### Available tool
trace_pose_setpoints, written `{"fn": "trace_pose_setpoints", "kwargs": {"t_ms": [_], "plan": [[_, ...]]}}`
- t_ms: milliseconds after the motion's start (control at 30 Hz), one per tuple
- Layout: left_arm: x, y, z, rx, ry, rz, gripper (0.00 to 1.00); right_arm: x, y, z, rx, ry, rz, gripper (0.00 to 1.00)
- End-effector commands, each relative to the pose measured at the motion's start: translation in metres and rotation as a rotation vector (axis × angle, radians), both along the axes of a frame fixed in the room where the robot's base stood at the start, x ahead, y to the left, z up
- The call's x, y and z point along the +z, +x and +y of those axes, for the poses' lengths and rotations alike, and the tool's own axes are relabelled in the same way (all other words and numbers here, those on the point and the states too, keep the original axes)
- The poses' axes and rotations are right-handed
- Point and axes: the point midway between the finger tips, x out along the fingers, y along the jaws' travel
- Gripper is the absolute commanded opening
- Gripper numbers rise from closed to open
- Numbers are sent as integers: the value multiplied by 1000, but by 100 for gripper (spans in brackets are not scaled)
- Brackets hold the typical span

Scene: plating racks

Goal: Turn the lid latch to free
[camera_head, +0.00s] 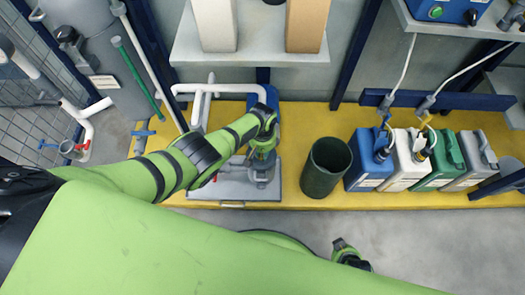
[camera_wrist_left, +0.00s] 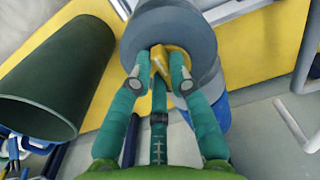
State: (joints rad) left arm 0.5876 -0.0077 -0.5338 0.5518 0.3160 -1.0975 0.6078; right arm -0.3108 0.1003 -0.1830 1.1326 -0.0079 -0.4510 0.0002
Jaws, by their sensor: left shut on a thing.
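The latch sits at the middle of a grey round lid or housing end (camera_wrist_left: 172,28). In the head view the gripper and arm hide the latch. I cannot tell exactly how far the latch is turned. A small green and black part of mine shows low in the head view; no right gripper fingers are visible.
A dark green open bin (camera_head: 326,168) stands right of the unit; it also shows in the left wrist view (camera_wrist_left: 55,80). Several canisters, blue (camera_head: 368,160) at the left end, stand further right. A shelf (camera_head: 250,45) holds two boxes above. Front floor is clear.

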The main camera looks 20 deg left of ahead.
Motion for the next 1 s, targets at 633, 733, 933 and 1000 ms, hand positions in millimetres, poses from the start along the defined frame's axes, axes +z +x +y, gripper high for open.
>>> {"fn": "trace_pose_setpoints", "kwargs": {"t_ms": [633, 733, 933, 1000], "plan": [[7, 2, 0, -1, -2, -3, 44, 1, 1, 0, -1, 0, -3, 0], [14, 1, -1, -2, -4, -4, 44, 1, 1, 0, -1, 0, -3, 0], [39, 2, 0, -1, -2, -6, 44, 1, 1, 0, -1, 1, -2, 0], [49, 1, 1, -1, -1, -6, 44, 1, 1, 0, -1, 1, -2, 0]]}}
